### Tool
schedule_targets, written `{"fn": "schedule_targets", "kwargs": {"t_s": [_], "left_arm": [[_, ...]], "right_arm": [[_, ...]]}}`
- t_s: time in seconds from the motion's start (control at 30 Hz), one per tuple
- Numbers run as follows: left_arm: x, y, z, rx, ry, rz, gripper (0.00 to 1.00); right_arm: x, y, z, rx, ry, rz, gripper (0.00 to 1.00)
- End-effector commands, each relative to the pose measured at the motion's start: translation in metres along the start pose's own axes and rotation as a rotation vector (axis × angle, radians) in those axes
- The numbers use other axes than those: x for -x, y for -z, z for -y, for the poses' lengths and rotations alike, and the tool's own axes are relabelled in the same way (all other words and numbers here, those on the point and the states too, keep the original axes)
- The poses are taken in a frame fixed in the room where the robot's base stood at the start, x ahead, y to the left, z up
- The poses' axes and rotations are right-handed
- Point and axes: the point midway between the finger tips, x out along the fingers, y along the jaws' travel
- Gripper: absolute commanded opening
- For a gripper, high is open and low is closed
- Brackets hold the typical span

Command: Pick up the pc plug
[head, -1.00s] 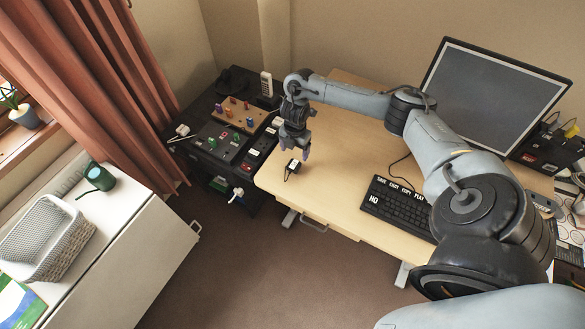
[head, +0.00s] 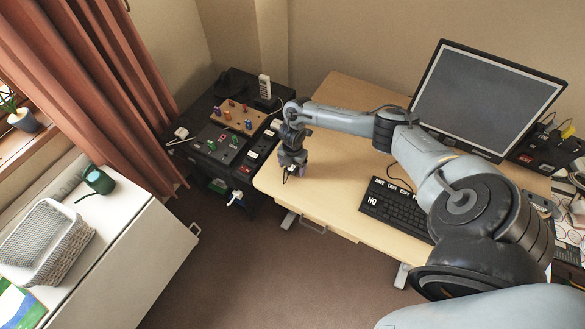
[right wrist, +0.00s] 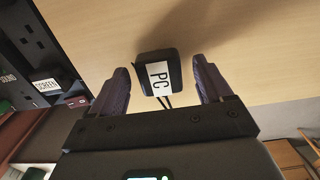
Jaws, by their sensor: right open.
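The pc plug (right wrist: 157,72) is a small black block with a white "PC" label and a dark cable. In the right wrist view it lies on the wooden desk between the two purple fingers of my right gripper (right wrist: 165,88). The fingers are open, with a gap on each side of the plug. In the head view my right gripper (head: 292,172) is low over the desk's left front edge and hides most of the plug; a bit of dark cable shows below it. My left gripper is not in view.
The desk (head: 330,190) also holds a keyboard (head: 398,208) and a monitor (head: 488,98). A black cabinet (head: 205,155) with switches, coloured pegs and labelled sockets stands left of it. A white cabinet (head: 130,250) with a basket (head: 50,240) and green watering can (head: 98,180) is farther left.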

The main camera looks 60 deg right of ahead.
Motion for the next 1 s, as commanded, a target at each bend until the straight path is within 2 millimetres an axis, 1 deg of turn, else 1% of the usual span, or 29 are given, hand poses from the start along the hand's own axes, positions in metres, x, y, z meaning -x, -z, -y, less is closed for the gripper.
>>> {"fn": "schedule_targets", "kwargs": {"t_s": [0.1, 0.47, 0.5, 0.77, 0.87, 1.0], "left_arm": [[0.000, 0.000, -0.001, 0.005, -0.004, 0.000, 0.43], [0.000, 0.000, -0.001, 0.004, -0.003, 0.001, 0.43], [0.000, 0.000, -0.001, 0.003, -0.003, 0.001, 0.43], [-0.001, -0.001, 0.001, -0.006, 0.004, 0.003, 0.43], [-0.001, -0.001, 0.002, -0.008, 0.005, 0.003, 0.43], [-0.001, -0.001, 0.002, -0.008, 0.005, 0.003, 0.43]], "right_arm": [[0.000, 0.000, 0.000, 0.000, 0.000, 0.000, 0.79], [0.000, 0.000, 0.000, 0.000, 0.000, 0.000, 0.24], [0.000, 0.000, 0.000, 0.000, 0.000, 0.000, 0.22], [0.001, 0.000, 0.000, 0.000, 0.000, 0.000, 0.22], [0.004, -0.001, 0.000, 0.000, -0.001, 0.001, 0.21], [0.015, -0.001, 0.000, 0.000, -0.001, 0.001, 0.21]]}}
